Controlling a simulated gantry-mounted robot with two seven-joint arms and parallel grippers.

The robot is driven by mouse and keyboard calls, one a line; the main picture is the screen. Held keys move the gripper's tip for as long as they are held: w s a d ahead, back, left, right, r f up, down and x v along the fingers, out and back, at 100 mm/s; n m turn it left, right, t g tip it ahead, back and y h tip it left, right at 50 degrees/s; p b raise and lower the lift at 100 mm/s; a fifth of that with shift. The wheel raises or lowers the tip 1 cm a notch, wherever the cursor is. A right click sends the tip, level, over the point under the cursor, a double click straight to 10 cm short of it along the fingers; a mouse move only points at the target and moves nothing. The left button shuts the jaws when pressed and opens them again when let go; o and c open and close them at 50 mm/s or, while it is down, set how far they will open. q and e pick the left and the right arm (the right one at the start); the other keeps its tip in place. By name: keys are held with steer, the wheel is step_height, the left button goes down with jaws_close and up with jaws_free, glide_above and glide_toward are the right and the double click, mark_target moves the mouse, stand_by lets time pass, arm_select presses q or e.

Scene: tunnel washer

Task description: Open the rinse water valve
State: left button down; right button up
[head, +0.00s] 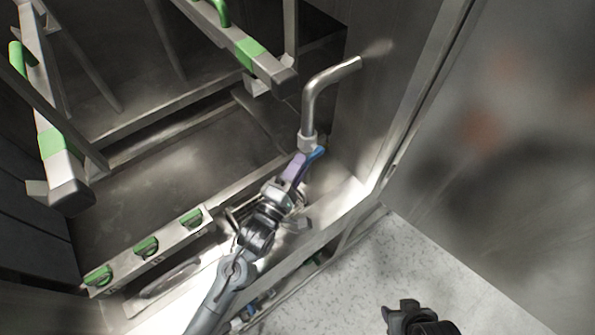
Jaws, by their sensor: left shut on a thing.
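The rinse water valve shows as a blue lever handle (316,154) at the foot of a bent metal pipe (309,110), right of centre. The pipe rises from the valve and bends over to the right. My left gripper (295,170) reaches up from the bottom and is shut on the valve handle. Purple-tinted parts lie at its fingertips, and the fingers hide part of the handle and the valve body. My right gripper (397,313) is a dark shape at the bottom edge, over the floor and away from the valve. Its jaw gap is not clear.
Steel bars with green sections stand at the upper left (58,150) and top centre (245,52). A rail with green handles (147,248) runs along the lower left. A metal wall (385,80) stands close right of the pipe. Speckled floor (440,265) is open at lower right.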

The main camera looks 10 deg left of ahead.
arm_select(q)
steer(key=t+b, duration=0.1)
steer(key=f+n+t+b, duration=0.1)
steer(key=b, duration=0.1)
steer(key=f+n+t+b, duration=0.1)
steer(key=b, duration=0.1)
steer(key=shift+w+d, duration=0.25)
arm_select(e)
step_height(320, 180, down, 7)
steer(key=shift+r, duration=0.2)
steer(key=shift+a, duration=0.1)
arm_select(q)
steer(key=c, duration=1)
jaws_free()
steer(key=shift+o, duration=0.2)
steer(key=v, duration=0.7)
steer(key=shift+s+b, duration=0.2)
steer(key=shift+b, duration=0.1)
arm_select(e)
steer(key=shift+f, duration=0.15)
